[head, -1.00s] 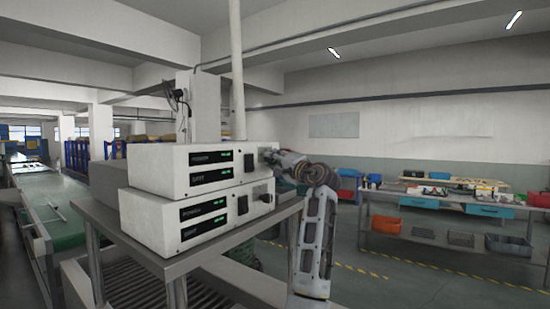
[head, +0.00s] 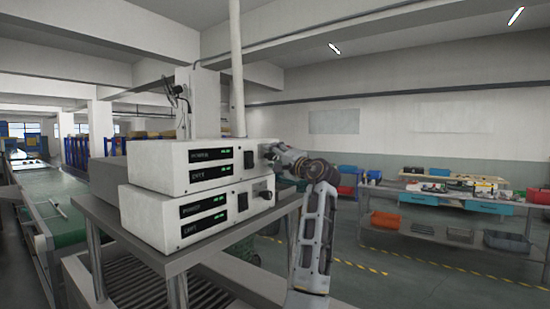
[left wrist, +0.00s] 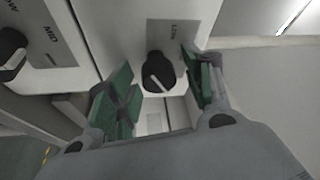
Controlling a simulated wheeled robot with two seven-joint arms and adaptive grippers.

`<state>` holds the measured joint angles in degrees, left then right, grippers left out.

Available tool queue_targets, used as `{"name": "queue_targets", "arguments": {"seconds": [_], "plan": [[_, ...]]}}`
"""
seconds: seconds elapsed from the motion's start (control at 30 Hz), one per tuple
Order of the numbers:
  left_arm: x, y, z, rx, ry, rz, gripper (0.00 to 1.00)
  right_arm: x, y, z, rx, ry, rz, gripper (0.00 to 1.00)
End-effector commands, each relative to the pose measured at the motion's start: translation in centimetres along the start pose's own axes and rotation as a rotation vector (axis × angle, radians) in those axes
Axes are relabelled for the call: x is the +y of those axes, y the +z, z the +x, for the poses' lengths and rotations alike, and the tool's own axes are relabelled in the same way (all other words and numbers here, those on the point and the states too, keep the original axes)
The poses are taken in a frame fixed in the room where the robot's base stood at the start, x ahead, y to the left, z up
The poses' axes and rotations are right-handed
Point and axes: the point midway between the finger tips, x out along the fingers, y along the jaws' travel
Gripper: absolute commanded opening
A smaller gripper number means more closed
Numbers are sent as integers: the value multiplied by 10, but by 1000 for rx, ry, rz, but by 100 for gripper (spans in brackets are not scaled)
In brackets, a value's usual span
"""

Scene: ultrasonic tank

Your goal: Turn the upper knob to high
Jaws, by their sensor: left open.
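Two white control units are stacked: the upper unit (head: 178,168) stands on the lower unit (head: 160,217). My left gripper (head: 269,151) is at the right end of the upper unit's front face and hides most of the knob there in the head view. In the left wrist view, the black upper knob (left wrist: 158,70) with a white pointer line lies between the two green-padded fingers of my left gripper (left wrist: 160,86). The fingers are open, one on each side; I cannot tell whether either touches. A grey label plate (left wrist: 178,32) is beside the knob. My right gripper is out of view.
The lower unit has its own black knob (head: 265,194), close below my gripper; a second knob (left wrist: 12,48) shows at the wrist view's left edge. The units stand on a metal table (head: 135,240). A shelf bench with bins (head: 440,205) is farther right.

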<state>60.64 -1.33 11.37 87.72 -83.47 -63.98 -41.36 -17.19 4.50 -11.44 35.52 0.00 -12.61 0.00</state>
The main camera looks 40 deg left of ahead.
Motion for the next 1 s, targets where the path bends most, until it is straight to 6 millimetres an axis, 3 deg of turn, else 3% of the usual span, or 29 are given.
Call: {"name": "queue_targets", "arguments": {"seconds": [0.37,1.0], "plan": [[1,0,-16,0,1,1,51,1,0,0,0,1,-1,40],[1,-1,-104,1,1,0,51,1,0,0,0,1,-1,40]]}}
